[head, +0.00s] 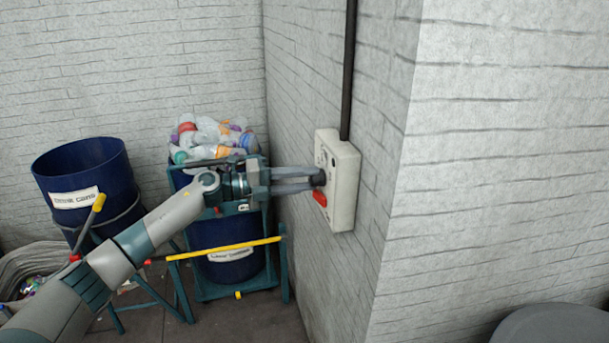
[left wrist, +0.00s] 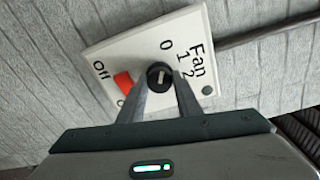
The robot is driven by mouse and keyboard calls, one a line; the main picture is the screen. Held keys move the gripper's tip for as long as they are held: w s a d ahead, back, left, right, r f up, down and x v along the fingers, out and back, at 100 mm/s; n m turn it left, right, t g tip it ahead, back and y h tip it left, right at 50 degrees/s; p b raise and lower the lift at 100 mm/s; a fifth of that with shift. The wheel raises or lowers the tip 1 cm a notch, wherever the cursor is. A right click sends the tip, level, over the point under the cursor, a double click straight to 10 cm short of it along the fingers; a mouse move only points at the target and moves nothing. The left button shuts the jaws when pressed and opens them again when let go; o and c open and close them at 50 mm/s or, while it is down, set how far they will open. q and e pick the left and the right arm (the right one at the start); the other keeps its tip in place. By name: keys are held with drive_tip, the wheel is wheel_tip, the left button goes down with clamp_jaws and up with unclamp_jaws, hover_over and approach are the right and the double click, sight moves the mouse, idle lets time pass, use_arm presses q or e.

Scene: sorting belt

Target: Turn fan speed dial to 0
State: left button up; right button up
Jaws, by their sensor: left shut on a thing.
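The fan control box (head: 345,190) is a white panel on the brick wall. In the left wrist view its plate (left wrist: 110,57) is marked "Fan", 0, 1, 2 and "Off". The black fan speed dial (left wrist: 159,74) sits in the middle of the plate; in the head view the dial (head: 318,178) is partly hidden by the fingers. A pale mark on the dial runs roughly up and down in the left wrist view. My left gripper (head: 314,180) is shut on the dial, with its fingers (left wrist: 163,92) on either side. My right gripper is not in view.
A red switch (head: 320,198) is close below the dial, beside one finger. A black conduit (head: 348,70) runs up from the box. Behind my arm stand a blue bin of plastic bottles (head: 215,132) and a blue drink cans bin (head: 85,165).

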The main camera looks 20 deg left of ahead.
use_arm(q)
drive_tip(key=shift+r+n, duration=0.1)
drive_tip(key=shift+n, duration=0.3)
drive_tip(key=o, duration=1)
drive_tip(key=shift+c, duration=0.2)
drive_tip(key=shift+o, duration=0.5)
drive_tip(key=shift+w, duration=0.1)
drive_tip(key=shift+a, duration=0.1)
drive_tip(key=shift+s+a+f+b, duration=0.2)
drive_tip(key=shift+s+a+b, duration=0.15)
drive_tip(key=shift+s+a, duration=0.1)
drive_tip(key=b+v, duration=0.7)
drive_tip(key=v, duration=0.9)
drive_tip(key=shift+r, duration=0.2)
